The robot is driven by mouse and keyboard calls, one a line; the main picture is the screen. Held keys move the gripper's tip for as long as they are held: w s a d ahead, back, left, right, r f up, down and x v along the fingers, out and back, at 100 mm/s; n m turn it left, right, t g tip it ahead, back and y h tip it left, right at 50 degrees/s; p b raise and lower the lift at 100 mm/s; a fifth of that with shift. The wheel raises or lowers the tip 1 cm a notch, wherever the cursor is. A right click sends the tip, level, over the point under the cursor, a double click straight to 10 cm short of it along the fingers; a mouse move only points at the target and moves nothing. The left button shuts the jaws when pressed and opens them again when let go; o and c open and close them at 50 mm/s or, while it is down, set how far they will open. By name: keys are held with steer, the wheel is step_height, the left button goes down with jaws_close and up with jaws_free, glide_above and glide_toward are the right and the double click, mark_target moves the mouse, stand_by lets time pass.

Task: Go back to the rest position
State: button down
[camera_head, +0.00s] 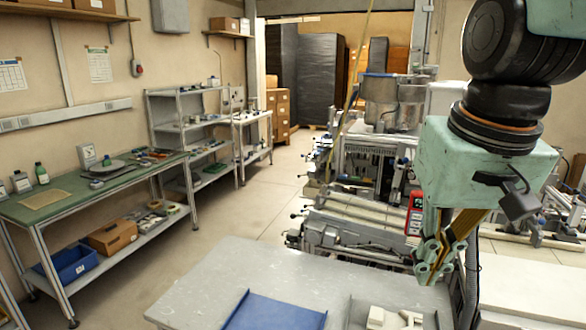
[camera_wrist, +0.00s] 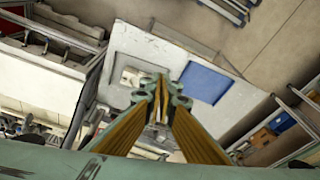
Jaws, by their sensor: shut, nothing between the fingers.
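My gripper (camera_head: 428,276) hangs from the pale green wrist housing at the right of the head view, above the right part of a grey table. Its yellowish fingers point down and come together at the tips. In the wrist view my gripper (camera_wrist: 162,90) shows shut and empty, with the table far below it. No tape reel can be made out clearly in either view.
The grey table (camera_head: 225,280) bears a blue tray (camera_head: 275,313) and, to its right, a white part (camera_head: 390,318). A green-topped workbench (camera_head: 75,200) stands at the left. Machinery (camera_head: 350,240) stands behind my gripper. The floor between is clear.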

steer(key=s+f+t+b, duration=0.1)
steer(key=s+f, duration=0.1)
steer(key=s, duration=1.1)
steer(key=shift+s+f+n, duration=0.35)
steer(key=shift+f+n, duration=0.05)
